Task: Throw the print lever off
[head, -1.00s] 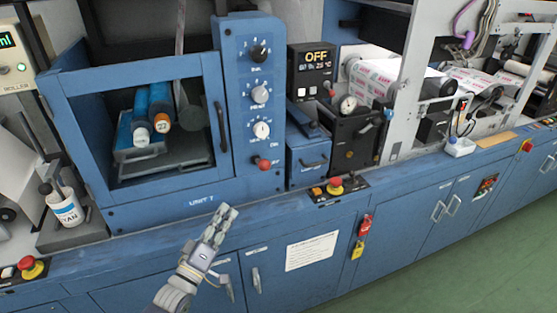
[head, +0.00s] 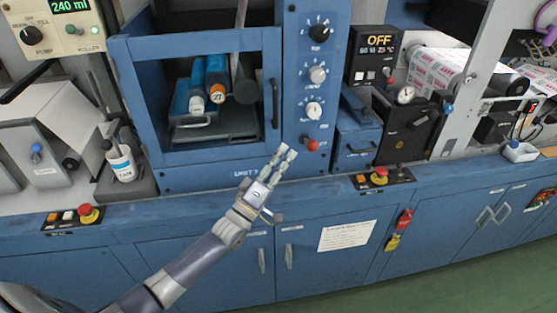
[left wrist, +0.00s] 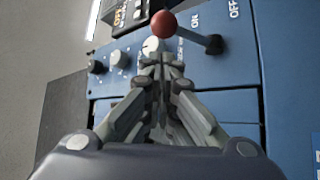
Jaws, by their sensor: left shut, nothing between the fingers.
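The print lever has a red ball knob (head: 311,143) and sits low on the blue control column, under the row of dials. In the left wrist view its red ball (left wrist: 163,23) is on a dark arm that runs to a pivot at the right, near the ON and OFF labels. My left gripper (head: 285,153) is shut and empty, just left of and slightly below the lever. In the left wrist view its fingertips (left wrist: 161,62) lie below the red ball in the picture. A gap to the lever seems to remain. My right gripper is not in view.
Dials (head: 317,75) stand above the lever. A blue-framed window (head: 200,40) with rollers is at the left. A small blue box (head: 356,145) and an OFF display (head: 378,42) are at the right. A red emergency button (head: 379,177) sits on the ledge.

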